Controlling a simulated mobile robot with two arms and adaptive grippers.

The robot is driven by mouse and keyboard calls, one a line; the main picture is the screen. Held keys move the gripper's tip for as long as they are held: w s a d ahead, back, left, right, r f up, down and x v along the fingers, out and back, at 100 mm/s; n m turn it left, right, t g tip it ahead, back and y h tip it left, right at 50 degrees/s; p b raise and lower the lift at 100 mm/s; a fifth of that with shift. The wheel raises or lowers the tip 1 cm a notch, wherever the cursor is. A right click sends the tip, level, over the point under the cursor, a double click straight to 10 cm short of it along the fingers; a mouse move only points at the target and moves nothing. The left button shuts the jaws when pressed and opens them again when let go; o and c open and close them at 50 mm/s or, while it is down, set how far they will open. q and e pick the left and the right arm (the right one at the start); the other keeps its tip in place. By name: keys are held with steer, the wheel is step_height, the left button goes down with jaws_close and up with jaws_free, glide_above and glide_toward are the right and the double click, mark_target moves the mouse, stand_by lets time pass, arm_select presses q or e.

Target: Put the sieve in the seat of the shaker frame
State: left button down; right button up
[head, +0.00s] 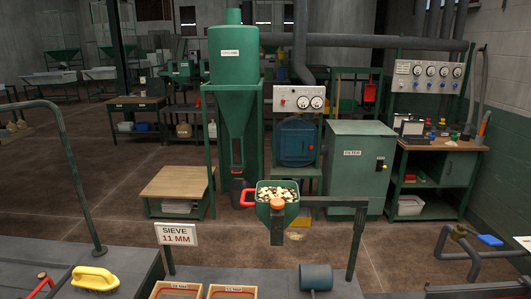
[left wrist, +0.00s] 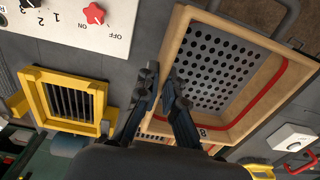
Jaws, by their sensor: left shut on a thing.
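A wooden-framed sieve (left wrist: 278,113) with a perforated grey plate and a red seal fills the upper right of the left wrist view. My left gripper (left wrist: 161,82) is shut on its left wall, one finger on each side. A partly hidden label on its near wall shows an "8". Part of another perforated sieve (left wrist: 128,131) shows behind the fingers. In the head view, two wooden sieve frames (head: 176,291) (head: 232,292) with labels are cut off by the bottom edge. A sign (head: 177,234) reads "SIEVE 11 MM". I cannot identify the shaker frame's seat. My right gripper is not in view.
A green hopper (head: 263,207) with pale pieces stands ahead. A yellow brush (head: 95,278) lies at lower left, a grey cylinder (head: 316,277) at lower middle. A yellow barred frame (left wrist: 66,101) and a control panel (left wrist: 75,25) lie left in the wrist view.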

arm_select(q)
steer(key=w+a, duration=0.1)
steer(key=a, duration=0.1)
steer(key=a+r+b, duration=0.1)
steer(key=a, duration=0.2)
steer(key=w+a, duration=0.1)
steer(key=a, duration=0.1)
steer(key=shift+w+a+r+b, duration=0.25)
steer(key=shift+w+b, duration=0.05)
steer(key=shift+b, duration=0.05)
steer(key=a+r+b, duration=0.1)
steer(key=a+r, duration=0.3)
steer(key=a, duration=0.2)
steer(key=shift+a+b, duration=0.2)
steer(key=shift+b, duration=0.1)
steer(key=shift+s, duration=0.1)
